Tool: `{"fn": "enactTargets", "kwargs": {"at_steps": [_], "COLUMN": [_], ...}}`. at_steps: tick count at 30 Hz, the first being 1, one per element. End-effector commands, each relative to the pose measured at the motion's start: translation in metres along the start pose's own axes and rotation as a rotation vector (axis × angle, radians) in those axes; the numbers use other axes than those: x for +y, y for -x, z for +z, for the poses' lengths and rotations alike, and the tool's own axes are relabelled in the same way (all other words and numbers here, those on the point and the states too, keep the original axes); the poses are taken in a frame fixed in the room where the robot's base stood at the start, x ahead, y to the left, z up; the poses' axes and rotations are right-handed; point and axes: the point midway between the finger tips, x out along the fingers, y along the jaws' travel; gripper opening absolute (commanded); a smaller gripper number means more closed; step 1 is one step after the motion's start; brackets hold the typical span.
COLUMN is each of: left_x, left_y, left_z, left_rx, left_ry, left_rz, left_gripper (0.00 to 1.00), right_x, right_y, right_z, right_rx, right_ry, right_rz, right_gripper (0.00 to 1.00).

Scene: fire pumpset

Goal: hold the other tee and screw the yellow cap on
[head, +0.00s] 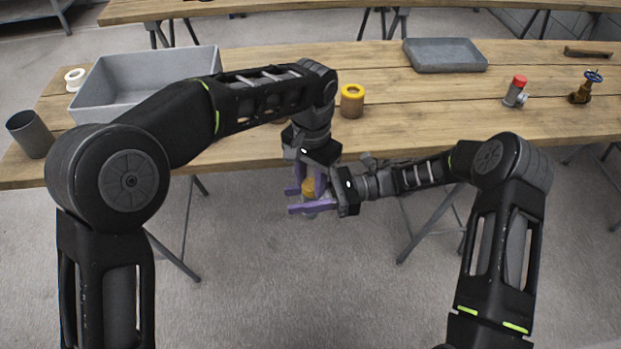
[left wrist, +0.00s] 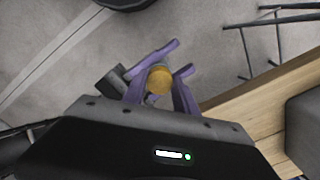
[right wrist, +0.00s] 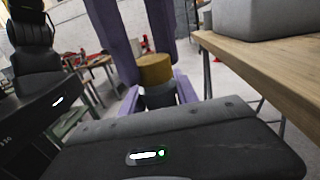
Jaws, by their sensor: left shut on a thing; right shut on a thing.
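The yellow cap (head: 309,186) is between the purple fingers of my left gripper (head: 308,183), which reaches down from above and is shut on it. My right gripper (head: 304,202) comes in from the right and is shut on a grey tee (right wrist: 158,97), mostly hidden by fingers in the head view. In the right wrist view the cap (right wrist: 155,68) sits directly on top of the upright tee, apparently touching; I cannot tell how far it is threaded. The left wrist view shows the cap (left wrist: 159,80) from above. Another tee (head: 515,93) with a red cap stands on the table.
Both grippers are in front of the wooden table's (head: 250,155) near edge, over open floor. On the table are a grey bin (head: 150,85), a dark cup (head: 30,134), a yellow-topped container (head: 352,101), a shallow grey tray (head: 445,55) and a brass valve (head: 582,92).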

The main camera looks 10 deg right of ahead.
Motion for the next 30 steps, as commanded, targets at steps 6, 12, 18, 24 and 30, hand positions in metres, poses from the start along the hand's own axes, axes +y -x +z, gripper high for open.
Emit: {"fn": "enactTargets", "kwargs": {"at_steps": [6,12,18,24,30], "left_x": [-0.0017,-0.0025,-0.0028,-0.0024,-0.0017], "left_y": [-0.0003,-0.0007,-0.0004,-0.0008,-0.0012], "left_z": [0.0002,-0.0010,-0.0023,-0.0034,-0.0042], "left_rx": [0.000,0.001,0.003,0.003,0.003], "left_ry": [-0.463,-1.026,-1.588,-2.149,-2.703], "left_rz": [0.003,0.003,0.001,0.001,0.000], "left_gripper": [0.00,0.00,0.00,0.00,0.00], "right_x": [-0.0002,-0.0002,-0.0001,0.0000,0.0001], "right_y": [0.0000,0.0000,0.0000,0.0001,0.0000], "right_z": [0.0006,0.0005,0.0005,0.0004,0.0003], "right_rx": [-0.001,-0.001,0.000,0.000,0.000], "right_ry": [0.001,0.001,0.001,0.001,0.001], "right_rz": [0.000,0.000,0.000,0.000,0.001], "right_gripper": [0.00,0.00,0.00,0.00,0.00]}}
